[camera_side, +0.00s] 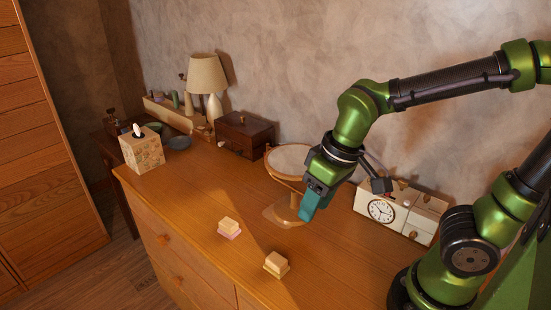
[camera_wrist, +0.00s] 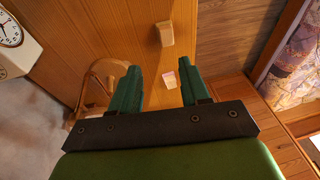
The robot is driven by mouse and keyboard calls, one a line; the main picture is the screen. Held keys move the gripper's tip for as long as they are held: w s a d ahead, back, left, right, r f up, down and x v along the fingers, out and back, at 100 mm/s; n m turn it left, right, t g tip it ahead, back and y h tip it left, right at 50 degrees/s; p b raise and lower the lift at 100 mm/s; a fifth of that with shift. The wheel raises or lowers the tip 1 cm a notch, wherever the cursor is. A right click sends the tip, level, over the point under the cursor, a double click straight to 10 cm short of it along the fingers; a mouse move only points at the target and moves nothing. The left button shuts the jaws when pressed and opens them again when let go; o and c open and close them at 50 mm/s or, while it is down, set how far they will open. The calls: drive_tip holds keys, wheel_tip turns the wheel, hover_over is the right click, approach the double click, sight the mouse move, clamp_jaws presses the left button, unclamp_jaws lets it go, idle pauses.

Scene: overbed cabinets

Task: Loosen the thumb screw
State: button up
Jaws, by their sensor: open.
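A round tilted mirror (camera_side: 288,160) in a wooden frame stands on a wooden base (camera_side: 278,216) on the dresser top. The wooden mirror stand also shows in the wrist view (camera_wrist: 98,78), left of the fingers. I cannot make out a thumb screw in either view; my gripper covers part of the mirror's right side. My gripper (camera_side: 308,212), with teal fingers, points downward just in front and right of the mirror in the side view. In the wrist view its fingers (camera_wrist: 158,90) are spread apart with nothing held between them.
Two small cream blocks, one on a pink base (camera_side: 229,227) and one on a yellowish base (camera_side: 276,263), lie in front. A clock (camera_side: 381,210) stands right of my gripper. A dark wooden box (camera_side: 245,134), a lamp (camera_side: 208,78) and a tissue box (camera_side: 142,150) stand left.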

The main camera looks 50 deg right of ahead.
wheel_tip(320, 180, down, 6)
drive_tip(key=w+n+g+h, duration=0.2)
drive_tip(key=n+g+h, duration=0.2)
drive_tip(key=n+h, duration=0.65)
drive_tip(key=w+a+r+n+h, duration=0.3)
drive_tip(key=w+r+n+h, duration=0.15)
drive_tip(key=n+h, duration=0.35)
drive_tip(key=shift+m+h, duration=0.55)
drive_tip(key=d, duration=1.1)
drive_tip(key=s+d, duration=0.1)
drive_tip(key=d, duration=0.4)
drive_tip(key=shift+d+r, duration=0.2)
drive_tip(key=shift+r, duration=0.15)
drive_tip(key=shift+s, duration=0.1)
clamp_jaws()
